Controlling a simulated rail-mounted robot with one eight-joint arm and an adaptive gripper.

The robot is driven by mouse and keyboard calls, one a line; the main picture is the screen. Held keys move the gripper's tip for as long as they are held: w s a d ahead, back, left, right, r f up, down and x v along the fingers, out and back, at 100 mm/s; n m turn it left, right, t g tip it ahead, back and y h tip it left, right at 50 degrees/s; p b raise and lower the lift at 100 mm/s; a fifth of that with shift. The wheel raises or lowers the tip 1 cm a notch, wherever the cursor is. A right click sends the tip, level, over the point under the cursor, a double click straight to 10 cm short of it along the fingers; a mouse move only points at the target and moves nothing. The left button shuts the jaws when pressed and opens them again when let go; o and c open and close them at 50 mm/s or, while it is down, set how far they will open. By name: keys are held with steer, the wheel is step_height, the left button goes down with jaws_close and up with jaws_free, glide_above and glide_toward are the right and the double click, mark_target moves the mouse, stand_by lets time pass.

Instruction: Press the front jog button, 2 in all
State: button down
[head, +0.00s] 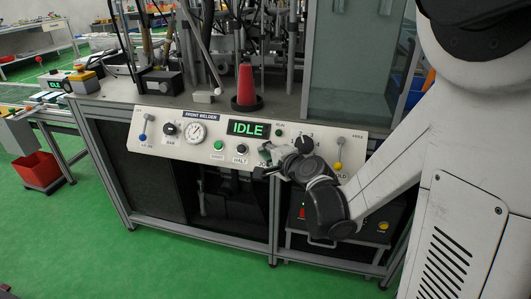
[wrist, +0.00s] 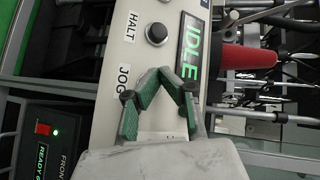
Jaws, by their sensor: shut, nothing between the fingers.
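The front welder panel (head: 180,152) is a pale sloped board along the machine's front edge, with a display (head: 248,129) reading IDLE. My gripper (head: 266,160) is over the panel, just right of the black HALT button (head: 242,148). In the wrist view my gripper (wrist: 167,72) has its green-padded fingertips together and empty. The JOG label (wrist: 124,79) shows beside the fingers, and the HALT button (wrist: 157,34) is apart from them. The jog button itself is hidden behind my fingers. I cannot tell whether the fingertips touch it.
A green button (head: 218,145), a gauge (head: 196,132), a black knob (head: 304,144) and levers are on the same panel. A red cone (head: 245,84) stands behind the display. A dark box (wrist: 45,143) with a red button is below the panel.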

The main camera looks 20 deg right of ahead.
steer(key=shift+w+d+f+b, duration=0.2)
steer(key=shift+w+f+b, duration=0.1)
stand_by(0.6)
steer(key=shift+r, duration=0.1)
steer(key=shift+s+a+r+p, duration=0.35)
steer(key=shift+s+r+p, duration=0.1)
steer(key=shift+s, duration=0.1)
steer(key=shift+s+r, duration=0.1)
stand_by(0.3)
steer(key=s+a+r+p, duration=0.2)
steer(key=s+r, duration=0.1)
stand_by(0.5)
steer(key=shift+s, duration=0.1)
stand_by(0.6)
